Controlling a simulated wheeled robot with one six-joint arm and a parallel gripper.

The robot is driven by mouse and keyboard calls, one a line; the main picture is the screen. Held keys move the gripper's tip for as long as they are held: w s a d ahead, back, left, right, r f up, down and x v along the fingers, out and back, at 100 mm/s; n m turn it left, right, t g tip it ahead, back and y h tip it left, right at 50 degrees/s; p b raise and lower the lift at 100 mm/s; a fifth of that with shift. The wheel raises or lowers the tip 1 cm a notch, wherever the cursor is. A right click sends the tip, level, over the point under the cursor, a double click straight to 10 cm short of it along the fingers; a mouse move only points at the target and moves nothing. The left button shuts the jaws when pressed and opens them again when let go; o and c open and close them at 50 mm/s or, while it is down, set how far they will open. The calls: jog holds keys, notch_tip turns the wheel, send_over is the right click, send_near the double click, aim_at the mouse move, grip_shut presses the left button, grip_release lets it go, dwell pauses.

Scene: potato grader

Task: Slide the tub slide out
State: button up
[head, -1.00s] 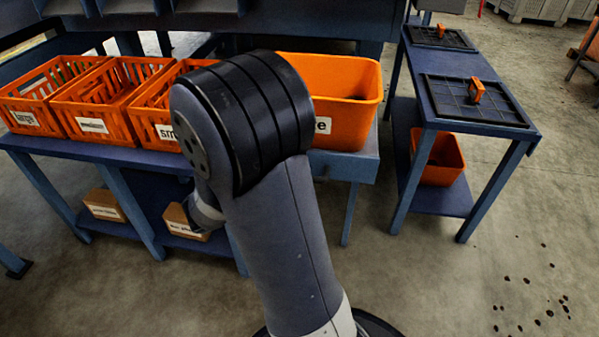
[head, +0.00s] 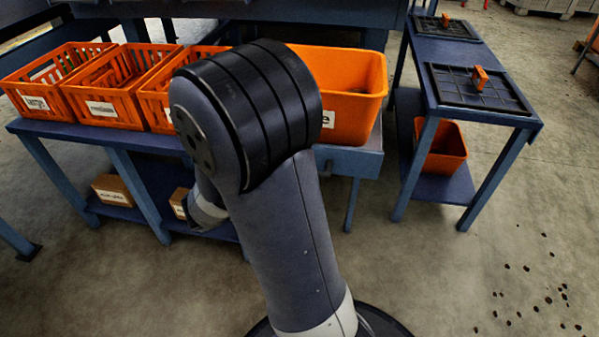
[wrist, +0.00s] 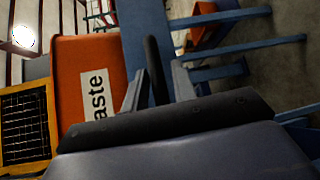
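The orange tub (head: 352,105) sits on the blue tub slide (head: 350,161), at the right end of the blue bench; my arm hides its left part. In the wrist view the tub (wrist: 66,75) appears turned sideways, with a white label ending in "aste". A dark bar handle (wrist: 155,68) stands in front of the blue slide face (wrist: 135,35). My gripper (wrist: 157,85) is open, with one finger on each side of the handle in the picture. Gaps show between fingers and handle. Whether the handle lies fully between the fingertips in depth, I cannot tell. My gripper is hidden in the head view.
Orange crates (head: 110,98) line the bench to the left. A blue side table (head: 430,100) with black grids stands at right, an orange bin (head: 440,148) on its lower shelf. Cardboard boxes (head: 113,190) lie under the bench.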

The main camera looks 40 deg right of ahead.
jog(key=shift+o, duration=0.9)
jog(key=shift+w+a+r, duration=0.1)
jog(key=a+r+p, duration=0.1)
jog(key=a+p, duration=0.1)
jog(key=a, duration=0.8)
jog(key=shift+w+a+r+p, duration=0.2)
jog(key=shift+w+p, duration=0.1)
jog(key=shift+w, duration=0.15)
jog(key=shift+d, duration=0.1)
